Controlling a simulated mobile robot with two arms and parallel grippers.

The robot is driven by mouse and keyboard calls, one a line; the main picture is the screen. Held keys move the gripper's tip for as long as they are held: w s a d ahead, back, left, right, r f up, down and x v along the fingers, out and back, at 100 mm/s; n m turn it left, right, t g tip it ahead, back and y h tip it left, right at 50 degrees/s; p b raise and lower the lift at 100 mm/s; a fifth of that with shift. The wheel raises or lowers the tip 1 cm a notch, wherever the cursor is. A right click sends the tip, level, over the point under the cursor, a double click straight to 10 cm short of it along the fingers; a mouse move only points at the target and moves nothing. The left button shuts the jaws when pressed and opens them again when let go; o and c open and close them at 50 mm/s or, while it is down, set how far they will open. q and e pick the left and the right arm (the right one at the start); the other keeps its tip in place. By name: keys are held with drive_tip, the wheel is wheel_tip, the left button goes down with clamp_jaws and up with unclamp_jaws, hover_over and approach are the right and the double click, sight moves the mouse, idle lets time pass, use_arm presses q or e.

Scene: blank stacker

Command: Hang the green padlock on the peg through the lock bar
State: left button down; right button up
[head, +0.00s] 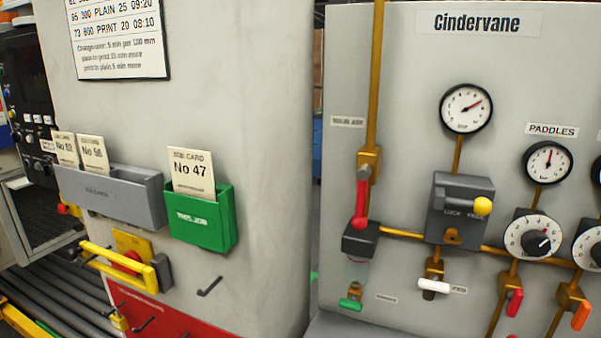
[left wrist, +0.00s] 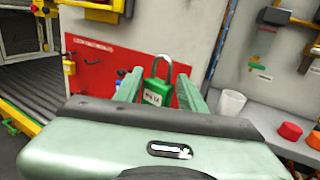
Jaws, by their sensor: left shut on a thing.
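The green padlock (left wrist: 157,92) stands upright between the fingertips of my left gripper (left wrist: 160,92), which is shut on it. Its silver shackle arches upward; I cannot tell whether the shackle is open. The padlock and both grippers are out of the head view. The yellow lock bar (head: 120,265) is in the head view at lower left, in front of a yellow plate with a red knob. A dark grey block (head: 163,272) sits at its right end. I cannot make out the peg clearly. The bar's area shows only partly at the top of the left wrist view.
A red board (left wrist: 97,70) with hooks and a yellow padlock (left wrist: 69,66) lies behind my left gripper. A white cup (left wrist: 231,102) and a red cap (left wrist: 290,131) stand on the right shelf. The grey card holder (head: 140,205) and green card holder (head: 205,230) jut out above the bar.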

use_arm(q)
drive_tip(key=w+a+f+y, duration=0.1)
drive_tip(key=w+a+f, duration=0.1)
drive_tip(key=a, duration=0.6)
drive_tip(key=w+a+f+n+y, duration=0.1)
drive_tip(key=w+a+f, duration=0.1)
drive_tip(key=a, duration=0.6)
drive_tip(key=w+a+f+n+y, duration=0.1)
drive_tip(key=a+f, duration=0.3)
drive_tip(key=a, duration=0.5)
drive_tip(key=shift+w, duration=0.7)
drive_tip(key=shift+w, duration=0.1)
drive_tip(key=w+d+f+p, duration=0.1)
drive_tip(key=w+d, duration=0.6)
drive_tip(key=w, duration=0.9)
drive_tip(key=shift+w+f+p, duration=0.15)
drive_tip(key=shift+w+p, duration=0.1)
drive_tip(key=shift+p, duration=0.65)
